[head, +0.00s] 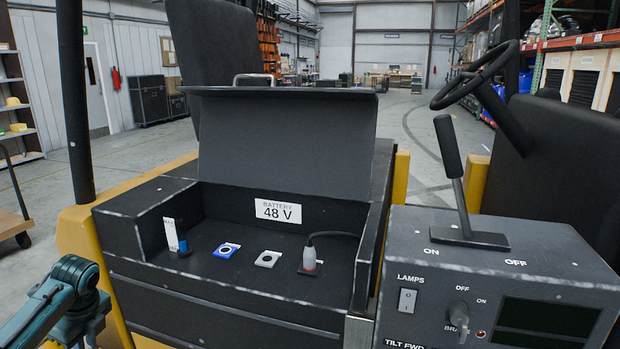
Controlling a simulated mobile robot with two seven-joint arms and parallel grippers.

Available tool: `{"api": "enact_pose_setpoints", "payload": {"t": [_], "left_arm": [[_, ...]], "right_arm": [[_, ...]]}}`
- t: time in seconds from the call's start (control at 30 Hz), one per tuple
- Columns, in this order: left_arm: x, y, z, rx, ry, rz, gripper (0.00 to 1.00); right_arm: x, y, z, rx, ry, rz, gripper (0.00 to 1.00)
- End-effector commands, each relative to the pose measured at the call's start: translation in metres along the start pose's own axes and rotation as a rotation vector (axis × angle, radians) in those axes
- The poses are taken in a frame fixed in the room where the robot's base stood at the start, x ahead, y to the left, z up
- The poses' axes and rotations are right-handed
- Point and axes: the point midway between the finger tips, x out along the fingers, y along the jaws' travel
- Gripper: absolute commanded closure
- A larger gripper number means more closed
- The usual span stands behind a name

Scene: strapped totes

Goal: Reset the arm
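Part of my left arm, teal with a black joint, shows at the bottom left corner of the head view, beside the yellow truck body (75,228). Its gripper is not visible. My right arm and gripper are out of view. No held object shows.
A black battery box (225,312) has its lid (285,140) raised. Inside are a blue socket (227,250), a grey socket (268,259) and a cabled plug (309,260). At right are a control panel (560,265), an upright lever (450,150) and a steering wheel (475,75).

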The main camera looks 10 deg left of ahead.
Motion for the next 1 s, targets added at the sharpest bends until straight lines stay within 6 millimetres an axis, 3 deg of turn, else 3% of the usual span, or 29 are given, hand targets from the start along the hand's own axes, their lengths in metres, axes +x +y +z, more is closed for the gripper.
{"api": "enact_pose_setpoints", "payload": {"t": [0.1, 0.47, 0.57, 0.7, 0.93, 1.0], "left_arm": [[0.013, 0.029, 0.003, 0.035, -0.038, 0.049, 0.83], [-0.01, -0.057, 0.045, -0.522, -0.154, -0.465, 0.83], [-0.03, -0.085, 0.057, -0.698, -0.119, -0.679, 0.83], [-0.071, -0.123, 0.066, -0.914, 0.035, -1.008, 0.83], [-0.139, -0.16, 0.054, -1.073, 0.464, -1.372, 0.83], [-0.109, -0.155, 0.017, -1.071, 0.512, -1.307, 0.83]], "right_arm": [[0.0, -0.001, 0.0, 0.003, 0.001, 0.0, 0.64], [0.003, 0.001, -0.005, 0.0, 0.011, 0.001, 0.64], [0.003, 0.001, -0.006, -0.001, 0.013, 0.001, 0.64], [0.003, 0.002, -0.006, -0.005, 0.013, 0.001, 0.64], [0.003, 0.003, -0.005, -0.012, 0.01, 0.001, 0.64], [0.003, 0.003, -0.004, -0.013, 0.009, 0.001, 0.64]]}}
